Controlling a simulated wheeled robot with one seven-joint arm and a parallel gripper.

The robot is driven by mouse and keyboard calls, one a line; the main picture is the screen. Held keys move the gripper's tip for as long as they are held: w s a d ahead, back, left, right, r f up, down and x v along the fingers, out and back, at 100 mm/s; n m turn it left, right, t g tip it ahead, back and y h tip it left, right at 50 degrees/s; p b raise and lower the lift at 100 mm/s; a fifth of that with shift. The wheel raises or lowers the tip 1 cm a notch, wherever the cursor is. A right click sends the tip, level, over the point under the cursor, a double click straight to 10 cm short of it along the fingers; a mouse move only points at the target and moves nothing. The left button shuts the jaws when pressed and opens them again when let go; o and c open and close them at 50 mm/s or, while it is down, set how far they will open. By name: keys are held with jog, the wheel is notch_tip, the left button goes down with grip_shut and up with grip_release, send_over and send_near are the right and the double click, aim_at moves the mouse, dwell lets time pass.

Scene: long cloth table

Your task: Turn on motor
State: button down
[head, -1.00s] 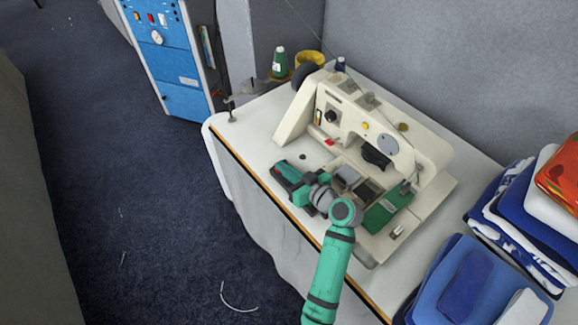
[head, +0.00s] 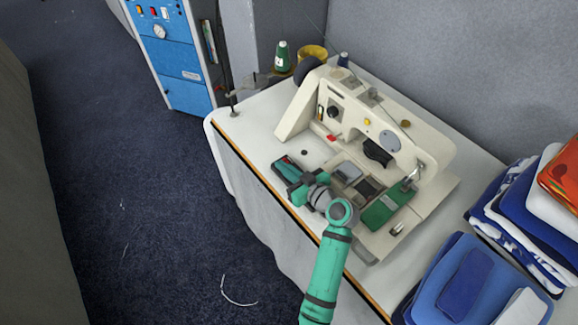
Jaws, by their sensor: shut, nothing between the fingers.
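A cream sewing machine (head: 395,130) stands on the white-topped table (head: 250,125). I cannot tell which part is the motor control. My gripper (head: 281,163) is at the end of my green arm, over the table just left of the machine's bed and apart from the red part. Its fingers point to the upper left; they are small in the view and look shut and empty. Nothing shows between the fingers.
Folded blue and white cloths (head: 470,280) are piled on the right. A blue cabinet (head: 180,55) stands at the upper left.

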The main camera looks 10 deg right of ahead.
jog(key=r, duration=0.4)
jog(key=shift+s+a+r, duration=0.1)
jog(key=shift+a+r, duration=0.1)
jog(key=shift+a, duration=0.1)
jog(key=v, duration=0.9)
jog(key=shift+f, duration=0.25)
jog(key=shift+s+r, duration=0.1)
jog(key=shift+s, duration=0.4)
jog(key=shift+s+d, duration=0.15)
jog(key=shift+d, duration=0.05)
jog(key=shift+a, duration=0.15)
